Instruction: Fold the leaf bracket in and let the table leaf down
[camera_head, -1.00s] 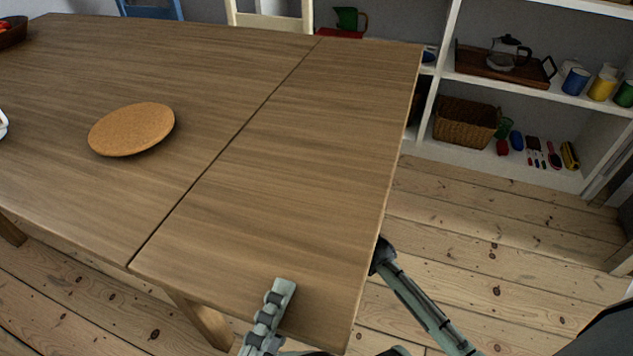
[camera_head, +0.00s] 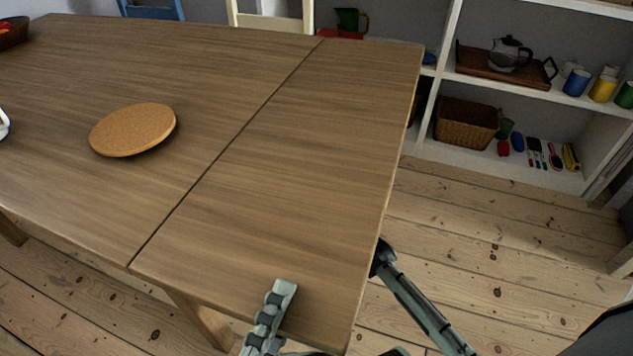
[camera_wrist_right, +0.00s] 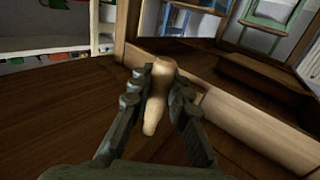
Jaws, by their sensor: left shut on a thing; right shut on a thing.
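The table leaf (camera_head: 300,150) is the right-hand section of the wooden table, level with the main top (camera_head: 120,200) across a dark seam. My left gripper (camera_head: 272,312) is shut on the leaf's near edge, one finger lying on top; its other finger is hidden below. My right arm reaches under the leaf's right edge, so its gripper is hidden in the head view. In the right wrist view, my right gripper (camera_wrist_right: 165,85) is shut on a pale wooden peg (camera_wrist_right: 154,115). Whether the peg belongs to the leaf bracket, and how that bracket stands, I cannot tell.
A round cork mat (camera_head: 133,130) lies on the main top, and a fruit bowl (camera_head: 12,32) stands at its far left. Chairs, including a cream one (camera_head: 270,18), stand behind. A white shelf (camera_head: 500,158) with a basket stands at right. Floorboards right of the leaf are clear.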

